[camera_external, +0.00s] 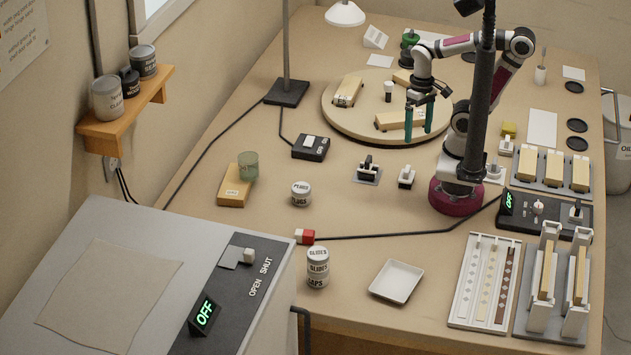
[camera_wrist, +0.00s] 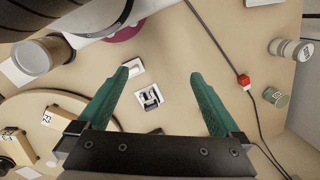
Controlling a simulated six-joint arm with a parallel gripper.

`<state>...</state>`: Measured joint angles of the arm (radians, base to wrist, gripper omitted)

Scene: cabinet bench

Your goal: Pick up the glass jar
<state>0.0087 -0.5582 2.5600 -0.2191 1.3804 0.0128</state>
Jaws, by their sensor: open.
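A greenish see-through glass jar (camera_external: 248,166) stands upright at the left of the bench, at the far right end of a tan block (camera_external: 234,190). I cannot tell whether it rests on the block or just behind it. My gripper (camera_external: 419,137) is open and empty. It points down near the right side of the round board, well to the right of the jar and apart from it. Its green fingers (camera_wrist: 160,76) are spread in the wrist view, with a small switch on the bench between them. I cannot make out the jar for sure in the wrist view.
A lamp stand (camera_external: 287,92) and black switch box (camera_external: 311,147) stand behind the jar. A labelled tin (camera_external: 301,194) is to its right. Small switches (camera_external: 368,170), stacked tins (camera_external: 318,268) and a white tray (camera_external: 397,281) are further right or nearer. A shelf (camera_external: 150,98) holds several jars.

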